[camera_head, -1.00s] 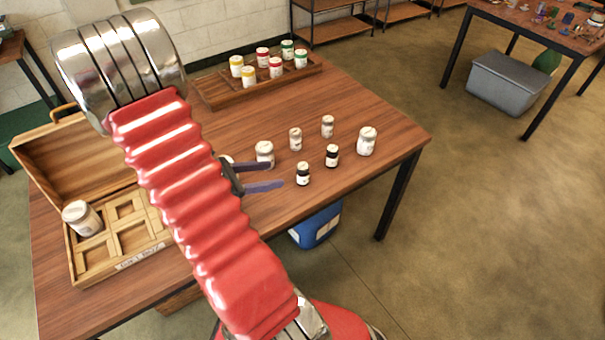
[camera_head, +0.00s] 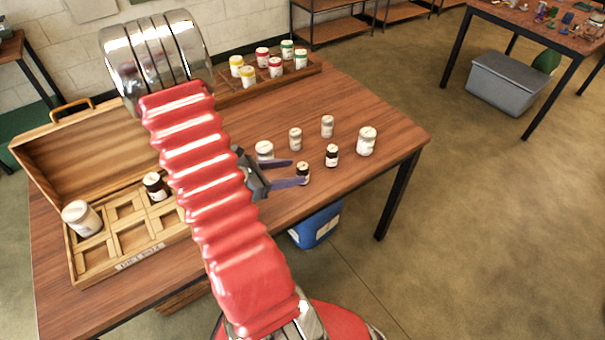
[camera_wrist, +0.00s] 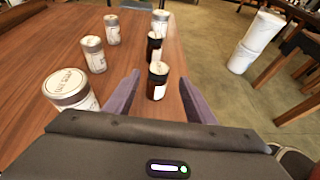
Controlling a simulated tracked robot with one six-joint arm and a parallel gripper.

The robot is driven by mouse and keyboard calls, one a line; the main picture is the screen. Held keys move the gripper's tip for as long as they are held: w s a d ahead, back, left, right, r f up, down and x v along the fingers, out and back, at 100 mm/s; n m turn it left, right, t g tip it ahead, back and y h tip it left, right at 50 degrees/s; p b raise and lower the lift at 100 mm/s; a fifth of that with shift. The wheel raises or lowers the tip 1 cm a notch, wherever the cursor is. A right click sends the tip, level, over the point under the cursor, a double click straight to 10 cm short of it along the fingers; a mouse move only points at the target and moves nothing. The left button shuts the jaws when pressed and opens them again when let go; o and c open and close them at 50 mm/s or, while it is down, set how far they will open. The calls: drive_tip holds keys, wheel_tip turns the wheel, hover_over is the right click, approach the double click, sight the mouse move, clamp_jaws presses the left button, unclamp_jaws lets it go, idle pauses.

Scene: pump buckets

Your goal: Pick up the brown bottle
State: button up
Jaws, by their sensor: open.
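The near brown bottle (camera_head: 303,172) has a white label and stands upright on the wooden table. A second brown bottle (camera_head: 332,155) stands behind it to the right. A third brown bottle (camera_head: 155,186) sits in a back compartment of the open wooden box (camera_head: 84,274). My gripper (camera_head: 297,172) is open, with its purple fingers pointing at the near brown bottle. In the wrist view, the near brown bottle (camera_wrist: 158,82) stands between or just beyond the fingertips; contact cannot be told. The second brown bottle (camera_wrist: 154,46) is straight behind it.
White jars stand close by: one (camera_head: 265,150) beside the upper finger, others (camera_head: 295,139) (camera_head: 327,126) (camera_head: 367,141) farther back. Another white jar (camera_head: 82,218) is in the box. A tray (camera_head: 225,97) of colored-lid jars is at the back. The table's right end is clear.

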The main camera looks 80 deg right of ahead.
sight(302, 169)
drive_tip(key=shift+x, duration=2.55)
drive_tip(key=shift+w+d, duration=0.1)
drive_tip(key=shift+d, duration=0.05)
drive_tip(key=shift+c, duration=0.6)
drive_tip(key=c, duration=1.1)
